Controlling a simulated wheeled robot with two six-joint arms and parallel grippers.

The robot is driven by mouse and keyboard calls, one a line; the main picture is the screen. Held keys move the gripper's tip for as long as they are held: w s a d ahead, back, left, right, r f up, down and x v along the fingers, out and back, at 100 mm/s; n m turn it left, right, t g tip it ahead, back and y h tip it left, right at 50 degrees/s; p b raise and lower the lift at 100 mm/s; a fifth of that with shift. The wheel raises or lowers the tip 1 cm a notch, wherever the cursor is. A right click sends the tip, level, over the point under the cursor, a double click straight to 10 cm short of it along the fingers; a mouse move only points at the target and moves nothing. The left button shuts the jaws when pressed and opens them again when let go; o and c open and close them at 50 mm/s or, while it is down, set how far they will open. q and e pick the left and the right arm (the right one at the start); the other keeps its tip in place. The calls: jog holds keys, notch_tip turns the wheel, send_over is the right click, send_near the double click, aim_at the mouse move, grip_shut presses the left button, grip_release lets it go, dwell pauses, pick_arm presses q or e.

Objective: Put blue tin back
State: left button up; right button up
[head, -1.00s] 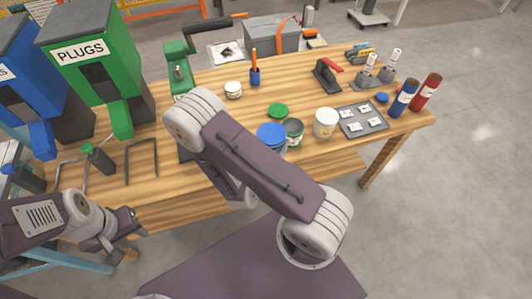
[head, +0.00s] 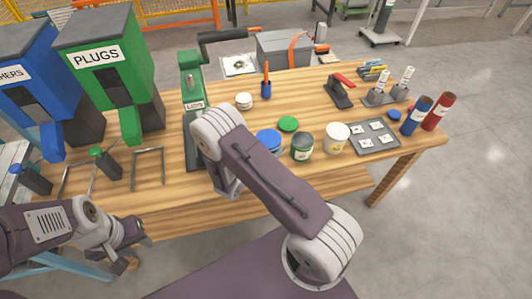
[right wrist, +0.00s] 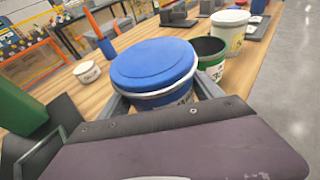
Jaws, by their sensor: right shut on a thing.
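The blue tin with its blue lid (head: 268,139) is partly hidden behind my right arm in the head view. In the right wrist view the blue tin (right wrist: 160,92) sits between the jaws of my right gripper (right wrist: 160,98), lid up and roughly upright. I cannot tell whether its base touches the bench. The open green tin (head: 302,148) stands just right of it, and the white tin with a yellow label (head: 337,137) is further right. My left gripper (head: 126,258) is low at the left, by the bench's front edge; its jaws are too unclear to read.
A green lid (head: 288,123) lies behind the tins. The green LIDS stand (head: 190,90) is to the left, with a small white pot (head: 244,101) and a blue pen cup (head: 266,90) behind. A grey tray (head: 374,138) and blue and red cylinders are right. Front bench wood is mostly clear.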

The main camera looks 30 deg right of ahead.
jog(key=shift+w+a+f, duration=0.2)
jog(key=shift+w+f, duration=0.15)
jog(key=shift+w, duration=0.25)
notch_tip(320, 180, down, 3)
jog(key=shift+s+f, duration=0.1)
jog(key=shift+f, duration=0.45)
jog(key=shift+f, duration=0.15)
jog(key=o, duration=2)
